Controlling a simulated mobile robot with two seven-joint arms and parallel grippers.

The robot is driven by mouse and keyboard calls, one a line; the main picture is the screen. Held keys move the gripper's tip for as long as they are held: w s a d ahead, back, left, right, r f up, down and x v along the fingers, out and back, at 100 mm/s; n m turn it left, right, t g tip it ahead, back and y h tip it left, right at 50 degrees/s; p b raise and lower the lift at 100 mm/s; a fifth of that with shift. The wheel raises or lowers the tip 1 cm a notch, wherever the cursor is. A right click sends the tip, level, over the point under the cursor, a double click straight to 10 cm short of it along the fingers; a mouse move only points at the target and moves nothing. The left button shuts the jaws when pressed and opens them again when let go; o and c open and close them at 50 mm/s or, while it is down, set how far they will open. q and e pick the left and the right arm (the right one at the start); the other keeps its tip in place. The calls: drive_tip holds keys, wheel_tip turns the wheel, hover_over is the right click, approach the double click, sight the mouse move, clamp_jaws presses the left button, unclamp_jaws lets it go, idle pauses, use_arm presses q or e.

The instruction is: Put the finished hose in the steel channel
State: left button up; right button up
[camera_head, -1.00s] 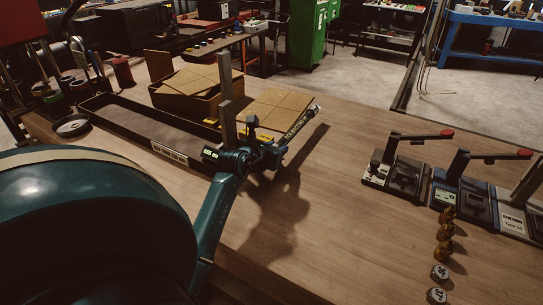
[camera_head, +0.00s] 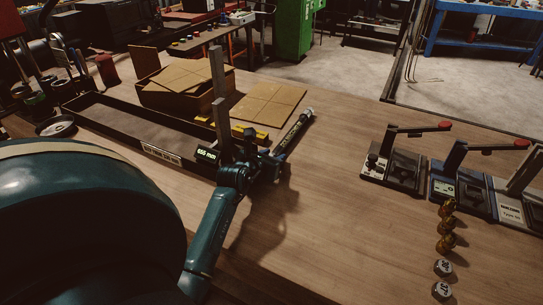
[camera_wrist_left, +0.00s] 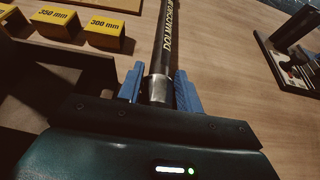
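The finished hose (camera_head: 293,133) is a black hose with pale lettering and metal ends. My left gripper (camera_head: 262,166) is shut on its near end. In the left wrist view, the blue fingers (camera_wrist_left: 158,92) flank the silver ferrule, and the hose (camera_wrist_left: 170,40) runs away from them. In the head view it points up and right, over bare table. My right gripper is out of view.
A cardboard box (camera_head: 165,98) and flat cardboard (camera_head: 268,103) lie behind the gripper. Yellow length blocks, including 300 mm (camera_wrist_left: 104,36), stand close by. Lever presses (camera_head: 395,168) and several brass fittings (camera_head: 446,226) are at right. The table's middle is clear.

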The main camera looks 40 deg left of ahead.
use_arm(q)
drive_tip(key=o, duration=0.3)
